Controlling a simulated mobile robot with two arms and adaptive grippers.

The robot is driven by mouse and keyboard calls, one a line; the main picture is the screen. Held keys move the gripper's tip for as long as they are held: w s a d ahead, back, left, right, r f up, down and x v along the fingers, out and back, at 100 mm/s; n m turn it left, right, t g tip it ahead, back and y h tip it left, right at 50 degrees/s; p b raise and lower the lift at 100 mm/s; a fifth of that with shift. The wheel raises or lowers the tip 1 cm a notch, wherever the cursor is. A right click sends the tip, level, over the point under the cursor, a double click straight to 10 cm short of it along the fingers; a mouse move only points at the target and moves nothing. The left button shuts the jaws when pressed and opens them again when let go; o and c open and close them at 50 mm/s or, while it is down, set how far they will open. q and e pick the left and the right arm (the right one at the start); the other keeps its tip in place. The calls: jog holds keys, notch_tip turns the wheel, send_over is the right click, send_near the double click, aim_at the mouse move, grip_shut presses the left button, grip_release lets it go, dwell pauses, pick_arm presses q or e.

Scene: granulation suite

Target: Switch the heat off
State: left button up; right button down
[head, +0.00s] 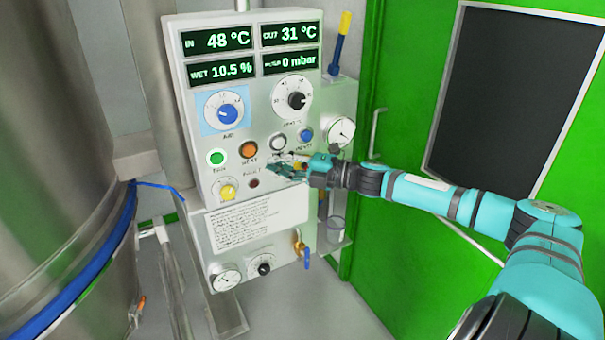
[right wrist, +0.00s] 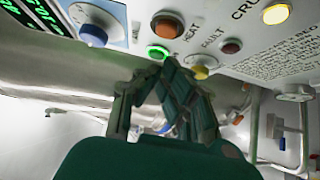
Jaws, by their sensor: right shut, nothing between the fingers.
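The control panel (head: 196,115) faces me in the head view. Its round orange heat button (head: 249,149) sits left of centre, with the label below it. The heat button also shows in the right wrist view (right wrist: 168,26), beyond my fingers. My right gripper (head: 272,169) is shut and empty, in front of the lower right of the panel, right of and slightly below the heat button. It shows in the right wrist view (right wrist: 170,66) with its fingers together. I cannot tell whether it touches the panel. My left gripper is out of view.
A lit green button (head: 216,157) and a yellow knob (head: 227,188) are left of the gripper. A dark fault lamp (head: 253,183) is below the heat button. A white button (head: 278,142) and blue button (head: 306,135) are above the gripper. A steel vessel (head: 50,120) stands left.

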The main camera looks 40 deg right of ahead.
pick_arm(q)
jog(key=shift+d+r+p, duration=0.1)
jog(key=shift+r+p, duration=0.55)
jog(key=shift+p, duration=0.15)
pick_arm(e)
jog(key=v, duration=0.6)
jog(key=shift+s+a+r, duration=0.25)
jog(key=shift+s, duration=0.1)
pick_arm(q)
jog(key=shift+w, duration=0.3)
pick_arm(e)
jog(key=shift+f, duration=0.1)
